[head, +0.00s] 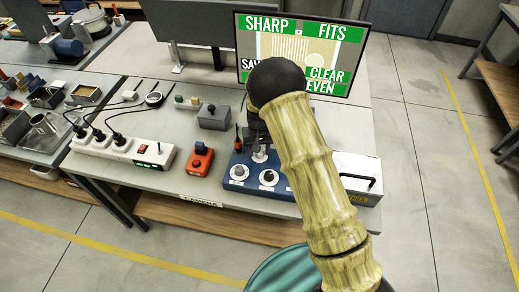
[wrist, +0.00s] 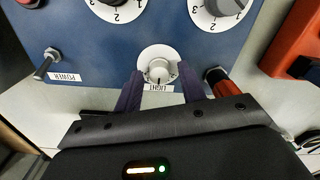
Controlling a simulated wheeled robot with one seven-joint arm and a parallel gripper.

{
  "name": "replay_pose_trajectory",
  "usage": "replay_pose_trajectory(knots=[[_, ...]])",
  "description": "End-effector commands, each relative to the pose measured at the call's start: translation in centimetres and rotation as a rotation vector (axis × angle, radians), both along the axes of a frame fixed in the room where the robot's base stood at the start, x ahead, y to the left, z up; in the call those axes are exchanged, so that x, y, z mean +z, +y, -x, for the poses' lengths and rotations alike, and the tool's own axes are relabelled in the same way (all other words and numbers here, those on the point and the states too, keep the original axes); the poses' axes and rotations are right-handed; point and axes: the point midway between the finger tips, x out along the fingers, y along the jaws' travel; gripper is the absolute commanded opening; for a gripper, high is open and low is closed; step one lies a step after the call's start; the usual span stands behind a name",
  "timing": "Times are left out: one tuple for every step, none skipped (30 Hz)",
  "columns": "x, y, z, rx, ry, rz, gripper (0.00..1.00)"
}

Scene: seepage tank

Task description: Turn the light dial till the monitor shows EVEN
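The light dial (wrist: 158,68) is a small pale knob on a white disc, on a blue control box (wrist: 90,40) in the wrist view. A LIGHT label (wrist: 158,89) lies beside it. My gripper (wrist: 159,72) is open, with its two dark fingers apart on either side of the dial and no clear grip on the knob.
Two larger numbered dials (wrist: 115,8) (wrist: 215,12) and a POWER switch (wrist: 46,63) are on the same box. An orange box (head: 199,160) and a power strip (head: 123,149) stand left of the control box.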

Motion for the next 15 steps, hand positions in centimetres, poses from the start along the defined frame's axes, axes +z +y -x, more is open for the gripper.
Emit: replay_pose_trajectory(knots=[[0.0, 0.0, 0.0, 0.0, -0.001, 0.0, 0.45], [0.0, 0.0, 0.0, 0.0, -0.001, 0.0, 0.45], [0.0, 0.0, 0.0, 0.0, -0.001, 0.0, 0.45], [0.0, 0.0, 0.0, 0.0, -0.001, 0.0, 0.45], [0.0, 0.0, 0.0, 0.001, -0.001, 0.0, 0.45], [0.0, 0.0, 0.0, 0.001, -0.001, 0.0, 0.45], [0.0, 0.0, 0.0, 0.001, -0.001, 0.0, 0.45], [0.0, 0.0, 0.0, 0.001, -0.001, 0.0, 0.45], [0.0, 0.0, 0.0, 0.001, -0.001, 0.0, 0.45], [0.1, 0.0, 0.0, 0.001, -0.001, 0.0, 0.45], [0.2, 0.0, -0.1, 0.001, -0.002, 0.0, 0.45], [0.4, 0.0, -0.1, 0.001, -0.002, 0.0, 0.45], [0.6, 0.0, -0.1, 0.001, -0.003, -0.001, 0.45], [0.8, 0.0, -0.1, 0.001, -0.002, 0.0, 0.45], [1.3, 0.0, -0.1, 0.001, -0.003, -0.002, 0.45]])
